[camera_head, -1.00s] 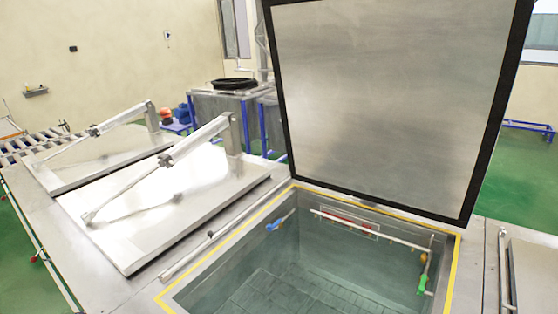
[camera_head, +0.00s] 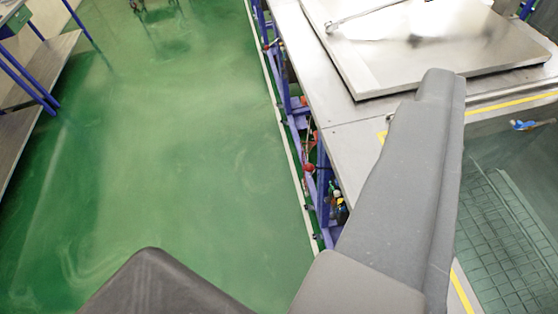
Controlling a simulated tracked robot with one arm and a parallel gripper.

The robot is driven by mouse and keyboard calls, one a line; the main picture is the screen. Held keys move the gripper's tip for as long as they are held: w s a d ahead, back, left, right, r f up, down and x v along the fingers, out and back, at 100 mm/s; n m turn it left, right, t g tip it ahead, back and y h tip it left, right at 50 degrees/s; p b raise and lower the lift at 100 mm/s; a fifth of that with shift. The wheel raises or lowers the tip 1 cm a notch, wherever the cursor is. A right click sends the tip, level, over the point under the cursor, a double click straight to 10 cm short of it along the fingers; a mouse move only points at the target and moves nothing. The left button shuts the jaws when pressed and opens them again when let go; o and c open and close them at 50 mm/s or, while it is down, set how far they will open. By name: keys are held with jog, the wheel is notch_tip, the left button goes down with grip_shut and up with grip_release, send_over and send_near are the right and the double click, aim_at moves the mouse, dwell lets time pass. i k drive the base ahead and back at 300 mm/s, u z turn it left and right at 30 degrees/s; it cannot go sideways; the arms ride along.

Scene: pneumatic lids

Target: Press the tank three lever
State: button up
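Small red parts that may be levers sit along the side of the tank row. One red part (camera_head: 309,168) is low on the blue frame near the middle, and another red part (camera_head: 267,46) is farther back. I cannot tell which belongs to tank three. An open tank (camera_head: 500,215) with yellow edging and a gridded floor is at the right. A closed steel lid (camera_head: 450,65) lies behind it. My grey arm crosses in front of the tank's near edge and hides part of it. My gripper's fingertips are not in view.
Green floor (camera_head: 170,150) lies open to the left of the tank row. A grey bench with blue legs (camera_head: 35,100) stands at the far left. Blue frame parts and pipes (camera_head: 325,190) run along the tank side. A blue item (camera_head: 525,125) is in the open tank.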

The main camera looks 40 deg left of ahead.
aim_at(309, 167)
jog(key=u, duration=0.5)
jog(key=k, duration=0.65)
jog(key=u, duration=0.65)
jog(key=i, duration=1.55)
jog(key=z, duration=0.45)
